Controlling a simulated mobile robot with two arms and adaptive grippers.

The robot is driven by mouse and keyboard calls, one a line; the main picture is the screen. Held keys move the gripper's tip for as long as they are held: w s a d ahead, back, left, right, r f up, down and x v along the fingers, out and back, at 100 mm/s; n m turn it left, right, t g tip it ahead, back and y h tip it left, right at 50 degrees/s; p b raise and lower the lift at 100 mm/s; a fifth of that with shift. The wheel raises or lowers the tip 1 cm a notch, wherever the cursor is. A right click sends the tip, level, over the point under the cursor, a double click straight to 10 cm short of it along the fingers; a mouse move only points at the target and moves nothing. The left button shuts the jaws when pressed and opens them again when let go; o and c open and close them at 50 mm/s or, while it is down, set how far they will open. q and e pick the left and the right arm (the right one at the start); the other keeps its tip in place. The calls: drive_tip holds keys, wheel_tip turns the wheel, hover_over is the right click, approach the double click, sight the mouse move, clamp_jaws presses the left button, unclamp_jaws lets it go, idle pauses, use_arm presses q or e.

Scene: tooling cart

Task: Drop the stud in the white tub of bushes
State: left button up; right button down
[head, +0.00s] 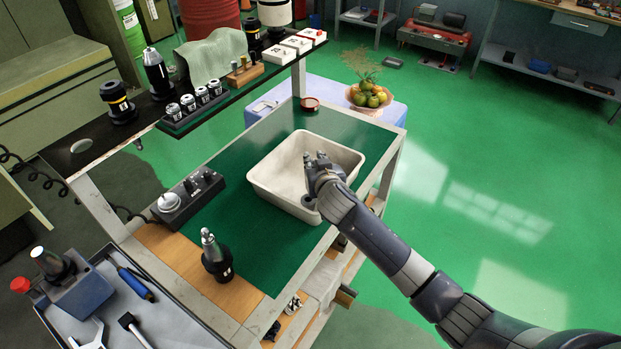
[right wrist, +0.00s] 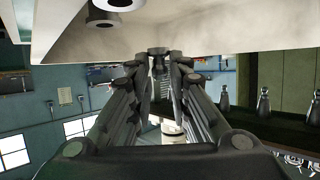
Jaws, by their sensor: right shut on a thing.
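The white tub (head: 262,180) stands on the green top of the cart. My right gripper (head: 315,162) is over the tub's right part, its arm coming in from the lower right. In the right wrist view the gripper (right wrist: 163,58) is shut on a thin grey ridged piece, the stud (right wrist: 160,69), held between the fingertips. The tub's pale wall (right wrist: 225,25) fills the top of that view, with a dark ringed bush (right wrist: 113,6) against it. The arm hides part of the tub's inside in the head view. My left gripper is not in view.
A black control box (head: 187,196) and a dark tool holder (head: 216,256) stand left of the tub. A raised shelf (head: 140,137) with holders runs along the cart's far left side. A small red-rimmed dish (head: 310,104) sits behind the tub. The green top (head: 265,250) in front is clear.

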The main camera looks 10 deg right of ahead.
drive_tip(key=c, duration=1.4)
unclamp_jaws()
drive_tip(key=v, duration=1.2)
